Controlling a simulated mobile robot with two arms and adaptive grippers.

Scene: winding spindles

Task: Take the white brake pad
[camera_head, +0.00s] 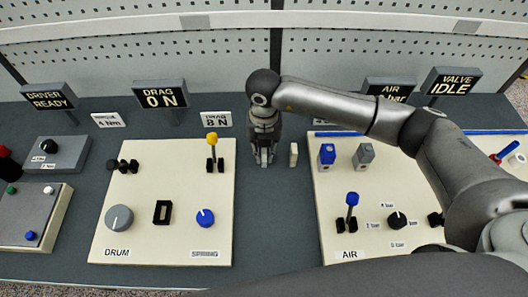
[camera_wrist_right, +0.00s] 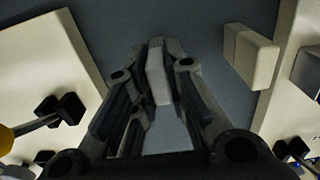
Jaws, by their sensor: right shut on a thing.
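My right gripper (camera_head: 264,158) is low over the dark bench, in the gap between the two cream panels. In the wrist view the right gripper (camera_wrist_right: 158,80) is shut on a slim pale block (camera_wrist_right: 157,78), whitish-grey and shaped like a pad. A second block (camera_head: 293,155), cream-white and upright, stands apart just to the right of the gripper. It also shows in the wrist view (camera_wrist_right: 248,56), outside the fingers. Which of the two is the white brake pad I cannot tell for sure. My left gripper is not in view.
The DRUM panel (camera_head: 140,230) with a yellow-topped lever (camera_head: 212,140) is left of the gripper. The AIR panel (camera_head: 330,195) with blue (camera_head: 327,154) and grey (camera_head: 363,155) blocks is right, partly under my arm. Signs stand behind. Bare bench (camera_head: 275,220) lies in front.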

